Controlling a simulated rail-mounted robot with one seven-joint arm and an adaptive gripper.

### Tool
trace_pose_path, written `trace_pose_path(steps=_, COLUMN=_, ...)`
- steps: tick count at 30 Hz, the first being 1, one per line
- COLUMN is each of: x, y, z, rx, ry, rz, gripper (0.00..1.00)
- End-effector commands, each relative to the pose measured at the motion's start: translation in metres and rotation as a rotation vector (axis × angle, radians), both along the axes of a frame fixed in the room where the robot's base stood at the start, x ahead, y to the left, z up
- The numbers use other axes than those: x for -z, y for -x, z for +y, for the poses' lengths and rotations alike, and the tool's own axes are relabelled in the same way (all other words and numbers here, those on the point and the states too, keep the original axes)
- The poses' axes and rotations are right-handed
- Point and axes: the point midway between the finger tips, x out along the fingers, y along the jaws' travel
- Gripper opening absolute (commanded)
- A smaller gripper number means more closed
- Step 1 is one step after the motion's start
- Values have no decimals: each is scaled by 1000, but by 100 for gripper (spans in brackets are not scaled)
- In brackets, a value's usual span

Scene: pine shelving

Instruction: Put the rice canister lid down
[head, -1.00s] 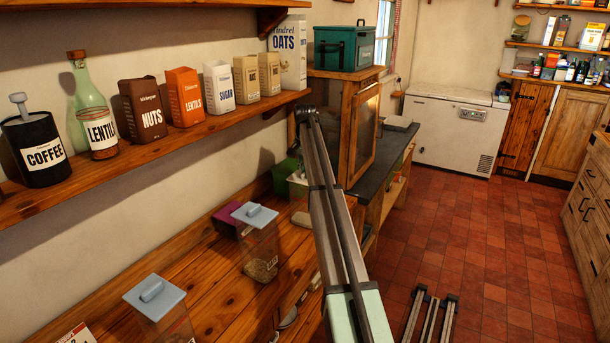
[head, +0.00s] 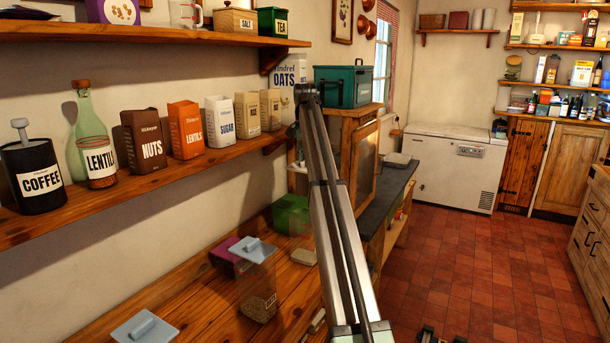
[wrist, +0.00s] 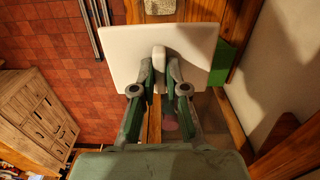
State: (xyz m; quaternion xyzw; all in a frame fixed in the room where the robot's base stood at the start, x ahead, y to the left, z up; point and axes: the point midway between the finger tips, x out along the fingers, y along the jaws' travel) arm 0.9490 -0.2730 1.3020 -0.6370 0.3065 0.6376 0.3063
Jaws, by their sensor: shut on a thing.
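My gripper (wrist: 160,74) is shut on the upright knob of a pale, square lid (wrist: 193,45) in the wrist view. The lid is seen from above and hides much of what lies under it. In the head view my arm hides the gripper, and a pale sliver beside the arm (head: 297,168) looks like the lid, held above the counter. Below it a clear canister (head: 303,251) is partly hidden by my arm; I cannot read a label on it. A speckled grey patch (wrist: 160,6) shows past the lid's far edge in the wrist view.
A green box (head: 290,214) stands by the wall. Lidded clear canisters (head: 257,285) with blue-grey lids stand on the wooden counter (head: 190,290). A shelf (head: 110,205) with labelled containers runs above. A wooden cabinet (head: 362,165) stands beyond my arm.

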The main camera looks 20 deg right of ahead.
Motion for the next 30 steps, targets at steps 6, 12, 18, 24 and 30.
trace_pose_path(steps=6, x=-17, y=0, z=0, rx=0, ry=1, rz=-1, gripper=0)
trace_pose_path(steps=12, x=-11, y=7, z=19, rx=-3, ry=0, rz=-1, gripper=0)
trace_pose_path(steps=18, x=10, y=33, z=82, rx=-7, ry=0, rz=-4, gripper=0)
trace_pose_path(steps=24, x=38, y=75, z=169, rx=-10, ry=2, rz=-8, gripper=0)
trace_pose_path(steps=30, x=67, y=126, z=250, rx=-12, ry=1, rz=-11, gripper=0)
